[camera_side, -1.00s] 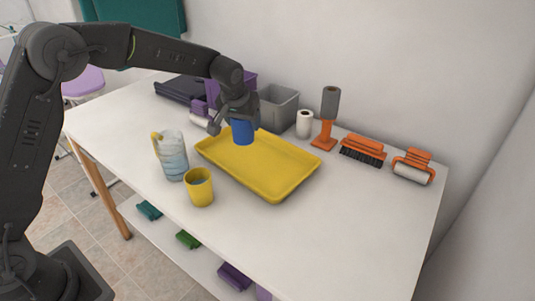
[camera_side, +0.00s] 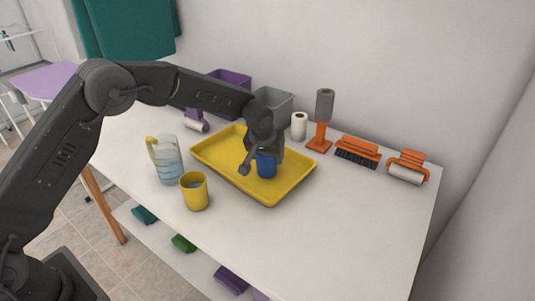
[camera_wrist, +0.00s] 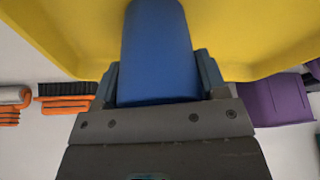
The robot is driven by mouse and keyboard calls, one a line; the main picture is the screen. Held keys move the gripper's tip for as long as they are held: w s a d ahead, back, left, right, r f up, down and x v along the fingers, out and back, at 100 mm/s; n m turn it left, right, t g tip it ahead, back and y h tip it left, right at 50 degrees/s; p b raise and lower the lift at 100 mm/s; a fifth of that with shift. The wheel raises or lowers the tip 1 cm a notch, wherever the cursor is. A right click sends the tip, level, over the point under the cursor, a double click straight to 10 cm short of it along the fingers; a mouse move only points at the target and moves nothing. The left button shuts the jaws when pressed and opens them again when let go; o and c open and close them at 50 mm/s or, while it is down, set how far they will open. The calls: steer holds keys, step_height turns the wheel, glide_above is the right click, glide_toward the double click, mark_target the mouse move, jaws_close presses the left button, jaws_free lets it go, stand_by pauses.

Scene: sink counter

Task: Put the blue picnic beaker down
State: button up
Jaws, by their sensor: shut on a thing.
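The blue picnic beaker (camera_side: 266,166) is between the fingers of my gripper (camera_side: 262,158), low over the right part of the yellow tray (camera_side: 225,171). In the wrist view the blue beaker (camera_wrist: 158,55) sits between both fingers of my gripper (camera_wrist: 160,80), with the yellow tray (camera_wrist: 250,40) behind it. The gripper is shut on the beaker. The beaker looks upright. Its base is close to the tray floor; I cannot tell whether it touches.
A yellow cup (camera_side: 195,192) and a clear jug with a yellow handle (camera_side: 166,160) stand left of the tray. Behind are a grey bin (camera_side: 273,100), a white roll (camera_side: 299,126) and orange tools (camera_side: 357,150). The front right counter is clear.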

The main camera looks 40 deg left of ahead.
steer(key=o, duration=0.9)
steer(key=shift+f, duration=0.1)
steer(key=shift+o, duration=0.2)
steer(key=shift+r, duration=0.45)
steer(key=v, duration=1.1)
steer(key=shift+s+r, duration=0.2)
steer(key=shift+s, duration=0.1)
